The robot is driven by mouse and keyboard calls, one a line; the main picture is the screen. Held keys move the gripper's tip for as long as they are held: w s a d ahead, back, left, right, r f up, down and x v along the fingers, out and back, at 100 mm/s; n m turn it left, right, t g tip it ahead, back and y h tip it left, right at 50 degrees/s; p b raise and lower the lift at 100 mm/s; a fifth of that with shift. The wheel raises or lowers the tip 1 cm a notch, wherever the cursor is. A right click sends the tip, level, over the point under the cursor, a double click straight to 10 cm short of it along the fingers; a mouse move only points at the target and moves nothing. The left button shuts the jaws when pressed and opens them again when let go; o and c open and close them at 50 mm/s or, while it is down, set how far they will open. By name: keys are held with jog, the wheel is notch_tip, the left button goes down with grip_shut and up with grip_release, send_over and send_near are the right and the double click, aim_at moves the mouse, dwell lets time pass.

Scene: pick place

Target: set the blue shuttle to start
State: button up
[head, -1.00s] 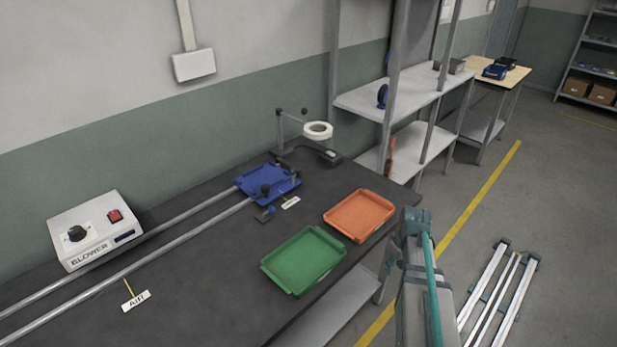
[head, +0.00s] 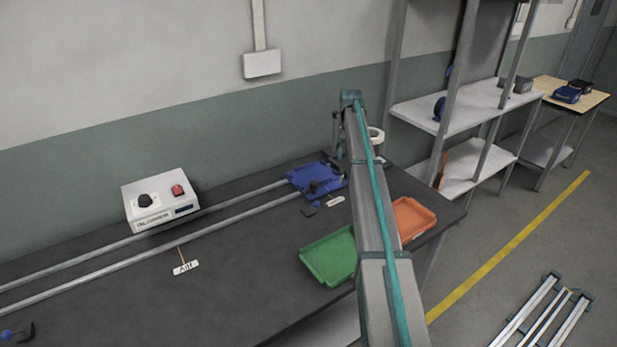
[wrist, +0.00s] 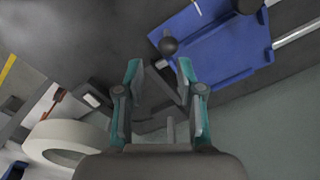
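The blue shuttle (head: 308,172), a flat blue carriage with a dark knob, sits at the right end of two parallel rails (head: 150,255).
A blower box (head: 160,200) stands behind the rails. A tape roll (head: 376,138) on a stand is right of the shuttle, also in the wrist view (wrist: 62,140). Green (head: 330,257) and orange (head: 413,216) trays lie in front. White labels, one reading AIR (head: 186,267), stand by the rails.

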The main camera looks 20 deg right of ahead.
aim_at(341, 176)
jog(key=shift+w+a+r, duration=0.2)
jog(key=shift+w+a, duration=0.2)
jog(key=shift+w, duration=0.3)
jog(key=shift+a+f, duration=0.1)
jog(key=shift+a, duration=0.1)
notch_tip(341, 176, down, 12)
jog(key=p, duration=0.3)
jog(key=shift+d+p, duration=0.15)
jog(key=shift+p, duration=0.2)
grip_shut()
